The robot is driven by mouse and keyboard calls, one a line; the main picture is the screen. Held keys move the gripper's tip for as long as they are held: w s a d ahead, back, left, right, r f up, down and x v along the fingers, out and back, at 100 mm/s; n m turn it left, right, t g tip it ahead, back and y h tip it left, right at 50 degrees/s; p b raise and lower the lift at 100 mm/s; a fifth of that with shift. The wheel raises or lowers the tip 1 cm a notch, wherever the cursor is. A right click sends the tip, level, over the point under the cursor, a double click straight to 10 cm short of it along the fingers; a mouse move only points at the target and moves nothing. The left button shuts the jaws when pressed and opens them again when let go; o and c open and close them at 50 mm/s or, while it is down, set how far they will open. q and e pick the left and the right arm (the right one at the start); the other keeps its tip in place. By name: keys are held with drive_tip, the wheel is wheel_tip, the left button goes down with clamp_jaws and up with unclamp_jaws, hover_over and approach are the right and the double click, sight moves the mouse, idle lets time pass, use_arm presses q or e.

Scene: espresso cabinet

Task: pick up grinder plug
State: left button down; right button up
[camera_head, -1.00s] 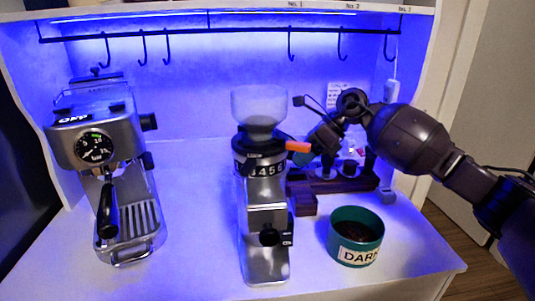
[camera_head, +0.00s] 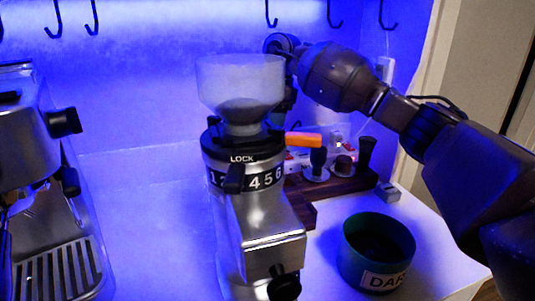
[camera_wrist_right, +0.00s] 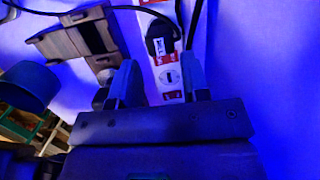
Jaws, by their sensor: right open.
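A black plug (camera_wrist_right: 160,46) with a dark cord sits in a white power strip (camera_wrist_right: 168,75) with red labels in the right wrist view. I cannot trace its cord to the grinder (camera_head: 250,190). My right gripper (camera_wrist_right: 163,78) is open, its two fingers either side of the strip in that view, with the plug beyond them and nothing between the tips. In the head view my right arm reaches in from the right and its gripper is mostly hidden behind the grinder's hopper (camera_head: 240,85). Part of the power strip (camera_head: 300,157) shows behind the grinder. My left gripper is out of view.
A green tin (camera_head: 350,245) of dark contents stands right of the grinder. A wooden stand (camera_head: 345,184) with small dark tools lies behind it. The espresso machine (camera_head: 30,140) is at left. Hooks hang above. The counter between machine and grinder is clear.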

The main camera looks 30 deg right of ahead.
drive_tip(key=f, duration=0.2)
drive_tip(key=shift+w+a+f, duration=0.15)
drive_tip(key=shift+a+f, duration=0.05)
drive_tip(key=shift+f, duration=0.15)
wheel_tip(320, 180, down, 4)
drive_tip(key=shift+a+b, duration=0.1)
drive_tip(key=shift+b, duration=0.35)
drive_tip(key=shift+a+f, duration=0.1)
drive_tip(key=shift+f, duration=0.35)
drive_tip(key=shift+r, duration=0.1)
drive_tip(key=c, duration=0.6)
drive_tip(key=shift+c, duration=0.2)
